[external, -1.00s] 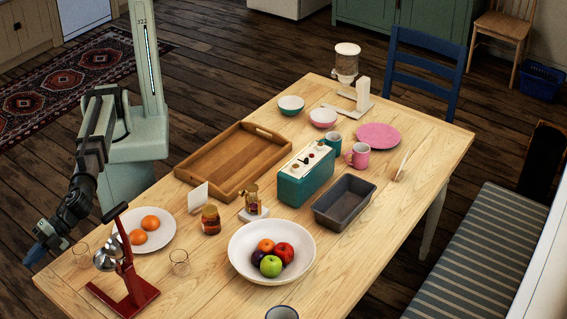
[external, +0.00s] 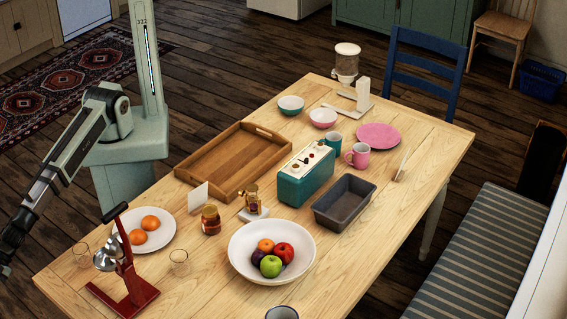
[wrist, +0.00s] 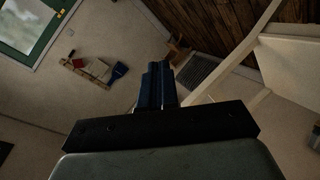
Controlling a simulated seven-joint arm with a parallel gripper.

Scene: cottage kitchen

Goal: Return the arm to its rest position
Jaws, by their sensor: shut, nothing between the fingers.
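My gripper (wrist: 157,88) shows in the wrist view, with its dark blue fingers together and nothing between them. The wrist view is tilted and shows a pale wall and wall-hung items (wrist: 95,70), far from the fingers.
The table's near left end holds a red citrus press (external: 128,272), a plate of oranges (external: 167,236) and small glasses (external: 179,262). The floor at far left is open.

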